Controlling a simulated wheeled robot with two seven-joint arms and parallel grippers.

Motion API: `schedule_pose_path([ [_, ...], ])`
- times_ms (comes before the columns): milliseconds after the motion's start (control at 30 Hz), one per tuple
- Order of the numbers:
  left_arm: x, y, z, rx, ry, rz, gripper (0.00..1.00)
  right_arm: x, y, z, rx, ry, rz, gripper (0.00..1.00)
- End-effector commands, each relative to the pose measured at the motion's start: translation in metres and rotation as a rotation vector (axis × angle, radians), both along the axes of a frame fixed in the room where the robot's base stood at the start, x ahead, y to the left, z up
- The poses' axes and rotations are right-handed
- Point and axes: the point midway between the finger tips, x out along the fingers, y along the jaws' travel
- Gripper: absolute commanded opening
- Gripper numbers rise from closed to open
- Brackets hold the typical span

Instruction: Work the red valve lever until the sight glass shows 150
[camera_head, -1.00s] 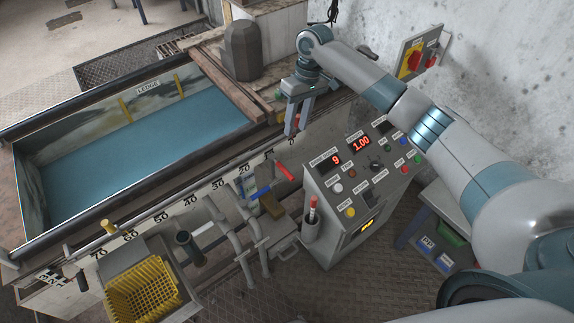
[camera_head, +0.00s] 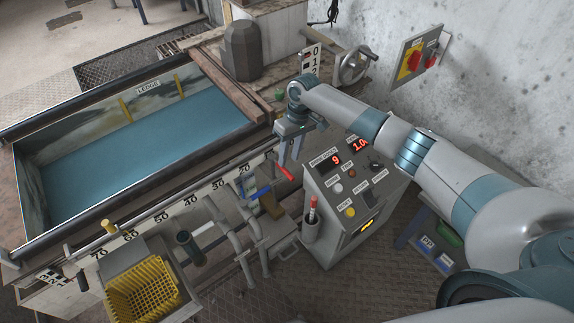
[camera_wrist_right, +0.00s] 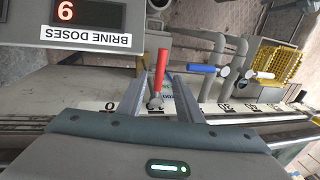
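The red valve lever (camera_head: 284,170) sticks out from the front side of the tank, left of the control panel. It also shows in the right wrist view (camera_wrist_right: 161,68), between the two fingers in the picture. My right gripper (camera_head: 290,160) is above the lever, pointing down. In the right wrist view my right gripper (camera_wrist_right: 156,82) has its fingers apart, with nothing held; I cannot tell whether either touches the lever. I cannot make out a sight glass reading. My left gripper is not in view.
A blue lever (camera_head: 257,193) sits left of the red one. The control panel (camera_head: 338,187) stands close on the right; its brine doses display (camera_head: 335,160) reads 9. A yellow basket (camera_head: 143,290) is at lower left. The water tank (camera_head: 140,127) lies behind the levers.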

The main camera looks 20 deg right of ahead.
Motion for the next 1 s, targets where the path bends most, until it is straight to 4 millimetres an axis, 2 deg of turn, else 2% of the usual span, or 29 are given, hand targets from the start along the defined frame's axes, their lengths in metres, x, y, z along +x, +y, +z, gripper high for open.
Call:
schedule_pose_path([
  [100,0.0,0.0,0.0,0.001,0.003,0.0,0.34,-0.002,0.004,-0.02,-0.001,0.003,0.001,0.33],
  [300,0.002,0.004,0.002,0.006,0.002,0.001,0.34,-0.003,0.008,-0.041,0.0,0.001,0.0,0.33],
  [533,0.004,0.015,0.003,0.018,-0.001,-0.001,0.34,-0.003,0.009,-0.048,0.0,0.0,0.001,0.33],
  [733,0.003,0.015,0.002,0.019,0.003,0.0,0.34,-0.003,0.009,-0.048,0.0,0.0,0.001,0.33],
  [767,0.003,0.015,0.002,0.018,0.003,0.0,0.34,-0.003,0.009,-0.048,0.0,0.0,0.001,0.3],
  [800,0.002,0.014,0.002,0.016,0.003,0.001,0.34,-0.004,0.009,-0.048,0.0,0.0,0.001,0.21],
  [900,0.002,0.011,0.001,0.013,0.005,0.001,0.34,-0.003,0.009,-0.048,0.0,0.0,0.001,0.0],
  [1000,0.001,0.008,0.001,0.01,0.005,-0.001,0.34,-0.003,0.009,-0.048,0.0,0.0,0.001,0.0],
])
